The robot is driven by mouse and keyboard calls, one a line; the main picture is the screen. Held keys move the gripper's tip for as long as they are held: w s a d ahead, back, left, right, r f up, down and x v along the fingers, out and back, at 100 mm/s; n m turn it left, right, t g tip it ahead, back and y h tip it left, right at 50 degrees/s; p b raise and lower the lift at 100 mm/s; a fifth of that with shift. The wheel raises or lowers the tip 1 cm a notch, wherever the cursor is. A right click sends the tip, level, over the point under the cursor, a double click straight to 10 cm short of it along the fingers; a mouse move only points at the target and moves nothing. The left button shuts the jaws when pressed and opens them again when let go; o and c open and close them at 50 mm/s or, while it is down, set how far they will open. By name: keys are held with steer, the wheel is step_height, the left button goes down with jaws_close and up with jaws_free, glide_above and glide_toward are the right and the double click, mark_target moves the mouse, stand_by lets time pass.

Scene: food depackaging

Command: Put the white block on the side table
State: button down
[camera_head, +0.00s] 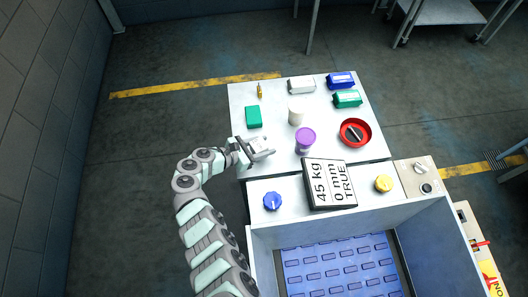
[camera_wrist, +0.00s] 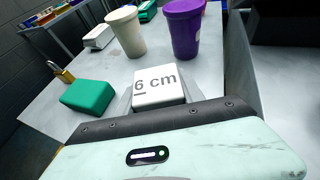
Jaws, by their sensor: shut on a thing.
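The white block marked "6 cm" (camera_wrist: 157,86) is held between the fingers of my gripper (camera_wrist: 158,98) in the wrist view. In the head view my gripper (camera_head: 259,148) is over the left front part of the white table (camera_head: 275,160), with the white block (camera_head: 261,144) partly hidden by the fingers. I cannot tell whether the block touches the tabletop. The table also fills the middle of the wrist view.
A green block (camera_head: 253,117), padlock (camera_head: 260,91), white cup (camera_head: 296,116) and purple cup (camera_head: 305,137) stand nearby. Cartons (camera_head: 301,85) and a red round item (camera_head: 364,128) lie farther off.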

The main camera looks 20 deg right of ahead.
step_height(320, 180, down, 3)
steer(key=shift+r+b, duration=0.15)
steer(key=shift+b, duration=0.7)
steer(key=shift+r, duration=0.2)
steer(key=shift+f, duration=0.1)
steer(key=c, duration=0.7)
jaws_free()
steer(key=shift+f, duration=0.15)
steer(key=shift+a+r, duration=0.3)
steer(key=shift+r, duration=0.1)
steer(key=p+v, duration=0.1)
steer(key=v, duration=1)
steer(key=shift+s+a+p, duration=0.15)
steer(key=shift+p, duration=0.2)
